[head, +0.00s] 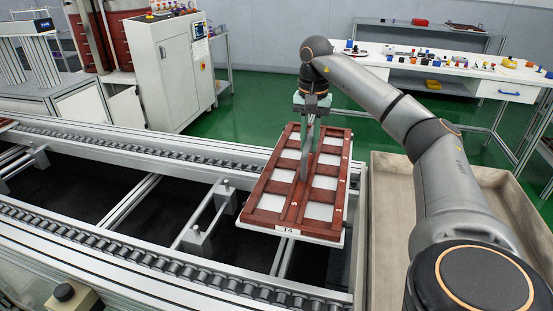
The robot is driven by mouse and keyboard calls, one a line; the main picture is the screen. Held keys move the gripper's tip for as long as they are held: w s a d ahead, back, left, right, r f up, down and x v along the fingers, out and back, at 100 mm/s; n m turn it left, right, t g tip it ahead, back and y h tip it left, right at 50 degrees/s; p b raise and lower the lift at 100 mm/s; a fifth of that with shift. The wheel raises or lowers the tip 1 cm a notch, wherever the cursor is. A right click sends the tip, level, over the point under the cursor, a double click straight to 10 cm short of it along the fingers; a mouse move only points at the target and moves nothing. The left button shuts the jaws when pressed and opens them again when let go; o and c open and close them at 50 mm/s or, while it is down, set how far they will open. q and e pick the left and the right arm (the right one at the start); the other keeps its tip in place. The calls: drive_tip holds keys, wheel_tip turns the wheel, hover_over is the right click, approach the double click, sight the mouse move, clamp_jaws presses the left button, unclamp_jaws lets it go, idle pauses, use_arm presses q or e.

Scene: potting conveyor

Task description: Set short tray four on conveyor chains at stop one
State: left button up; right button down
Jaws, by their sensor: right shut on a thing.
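The short tray (268,202) is a reddish-brown frame with several pale cells and a label on its near edge that seems to read T4. It is at the right end of the conveyor, between the far chain (150,148) and the near chain (160,257). My right gripper (305,176) points down at the tray's middle and is shut on its central rib. Whether the tray touches the chains or hangs just above them I cannot tell. The far chain's end is hidden behind the tray. My left gripper is out of view.
Cross bars with small grey posts (197,240) lie between the chains. A beige bin (385,190) stands right of the conveyor, partly behind my right arm. A white control cabinet (172,70) and a workbench (440,68) with small items stand behind. Green floor between is clear.

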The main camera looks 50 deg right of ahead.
sight(272, 169)
drive_tip(key=w+a+f, duration=0.1)
drive_tip(key=a, duration=0.1)
drive_tip(key=w+a+f, duration=0.2)
drive_tip(key=a, duration=0.1)
drive_tip(key=w+a+f, duration=0.1)
drive_tip(key=w+a, duration=0.1)
drive_tip(key=shift+w+a+f+b, duration=0.15)
drive_tip(key=shift+a+b, duration=0.2)
drive_tip(key=f, duration=0.1)
drive_tip(key=w+a+f, duration=0.1)
drive_tip(key=a+f, duration=0.1)
drive_tip(key=f, duration=0.1)
drive_tip(key=shift+w+a, duration=0.15)
drive_tip(key=shift+w, duration=0.2)
drive_tip(key=shift+w+a+f+b, duration=0.15)
drive_tip(key=shift+a+f, duration=0.05)
drive_tip(key=shift+f, duration=0.55)
drive_tip(key=shift+w+a+f+b, duration=0.1)
drive_tip(key=shift+a+f, duration=0.1)
drive_tip(key=shift+f, duration=0.5)
drive_tip(key=shift+w+a+f+b, duration=0.15)
drive_tip(key=shift+a+f, duration=0.05)
drive_tip(key=shift+f, duration=0.55)
drive_tip(key=shift+f, duration=0.15)
drive_tip(key=c, duration=1)
unclamp_jaws()
drive_tip(key=shift+c, duration=0.2)
drive_tip(key=shift+o, duration=1.2)
